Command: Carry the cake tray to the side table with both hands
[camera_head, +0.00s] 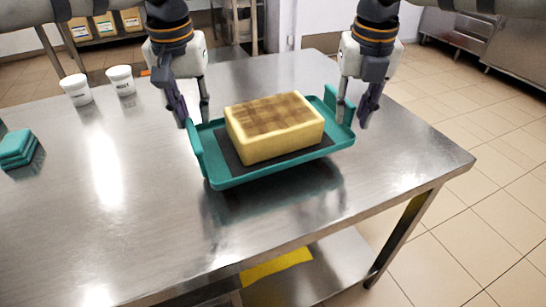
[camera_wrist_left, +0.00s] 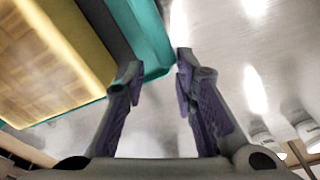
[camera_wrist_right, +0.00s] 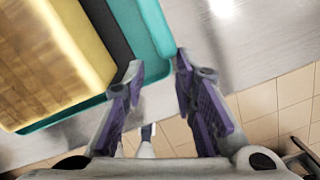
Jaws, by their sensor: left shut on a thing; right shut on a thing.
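The teal cake tray (camera_head: 270,173) has a dark mat and a yellow cake block (camera_head: 275,135) with a browned top. Its shadow and reflection suggest it hangs a little above the steel table. My left gripper (camera_head: 194,122) is shut on the tray's left handle. My right gripper (camera_head: 352,122) is shut on the right handle. The left wrist view shows the tray's edge (camera_wrist_left: 150,35) at the fingertips, and the right wrist view shows the other edge (camera_wrist_right: 152,25) likewise. The cake sits within the rim. The handle parts between the fingers are mostly hidden.
The steel table (camera_head: 90,220) is clear around the tray. Two white tubs (camera_head: 76,90) (camera_head: 121,80) stand at its back left, and a stack of teal pads (camera_head: 18,148) lies at the left. A yellow item (camera_head: 275,267) is on the lower shelf. Tiled floor (camera_head: 490,225) is open at right.

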